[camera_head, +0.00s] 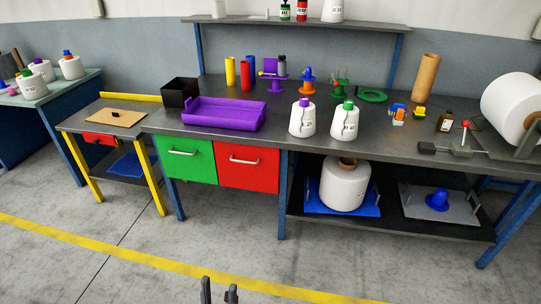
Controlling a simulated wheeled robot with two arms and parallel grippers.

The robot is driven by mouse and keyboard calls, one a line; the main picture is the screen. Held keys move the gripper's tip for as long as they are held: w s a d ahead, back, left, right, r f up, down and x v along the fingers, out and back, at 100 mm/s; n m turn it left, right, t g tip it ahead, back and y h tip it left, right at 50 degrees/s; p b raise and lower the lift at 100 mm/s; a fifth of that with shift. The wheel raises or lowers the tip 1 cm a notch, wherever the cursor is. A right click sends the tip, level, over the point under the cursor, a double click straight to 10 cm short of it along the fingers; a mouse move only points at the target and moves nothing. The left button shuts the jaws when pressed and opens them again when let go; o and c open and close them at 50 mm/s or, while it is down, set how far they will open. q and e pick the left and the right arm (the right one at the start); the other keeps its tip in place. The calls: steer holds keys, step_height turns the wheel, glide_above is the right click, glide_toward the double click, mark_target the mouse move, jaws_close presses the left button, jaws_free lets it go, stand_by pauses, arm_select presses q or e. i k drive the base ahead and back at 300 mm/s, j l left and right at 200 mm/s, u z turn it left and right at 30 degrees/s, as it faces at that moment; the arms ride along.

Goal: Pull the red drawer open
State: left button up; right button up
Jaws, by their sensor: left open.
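The red drawer (248,169) is under the workbench, to the right of the green drawer (188,162). It has a light horizontal bar handle (244,160) near its top. Its front looks flush with the green one, so it appears closed. My left gripper (219,292) shows only at the bottom edge of the picture, with two dark fingers apart and nothing between them. It is well in front of the drawer, over the floor, and not touching it. My right gripper is not in view.
The bench (270,137) carries a purple tray (222,116), white bottles (302,121) and several small items. A large white bobbin (343,188) sits on the lower shelf at right. A small side table (111,127) stands at left. The floor before the drawers is clear.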

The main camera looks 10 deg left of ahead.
mark_target(256, 168)
steer(key=i+j+u, duration=0.1)
steer(key=i+u, duration=0.2)
steer(key=i, duration=0.15)
steer(key=i+u, duration=0.3)
steer(key=i, duration=0.2)
